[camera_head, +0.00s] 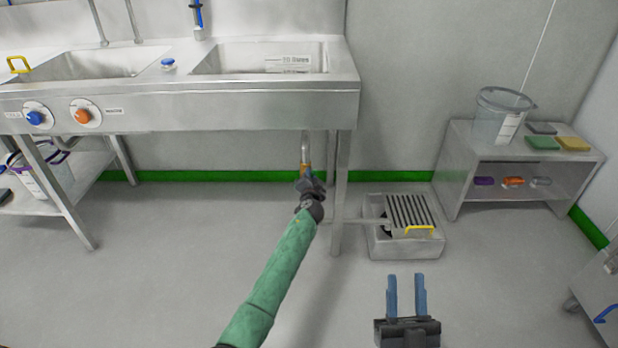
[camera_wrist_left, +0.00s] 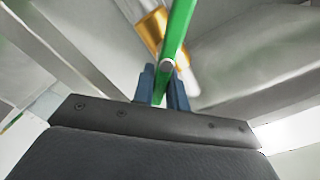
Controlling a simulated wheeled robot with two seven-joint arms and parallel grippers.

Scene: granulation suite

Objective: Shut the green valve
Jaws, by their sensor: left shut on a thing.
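The green valve's lever (camera_wrist_left: 181,35) is a flat green bar in the left wrist view, with a round grey end or pin showing on it. Beside it is a brass-coloured collar (camera_wrist_left: 152,27) on a pale pipe. In the head view the pipe (camera_head: 306,146) drops below the sink, with brass (camera_head: 305,168) low on it; my gripper hides the lever there. My left gripper (camera_head: 309,182) is at this pipe, its blue fingers (camera_wrist_left: 163,88) shut on the green lever. My right gripper (camera_head: 406,295) is open and empty above the floor.
The steel sink bench (camera_head: 230,108) overhangs the pipe, and its leg (camera_head: 341,190) stands just right of my left gripper. A floor drain box (camera_head: 405,247) with a grate and yellow handle lies right of that leg. A low shelf unit (camera_head: 455,170) stands further right.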

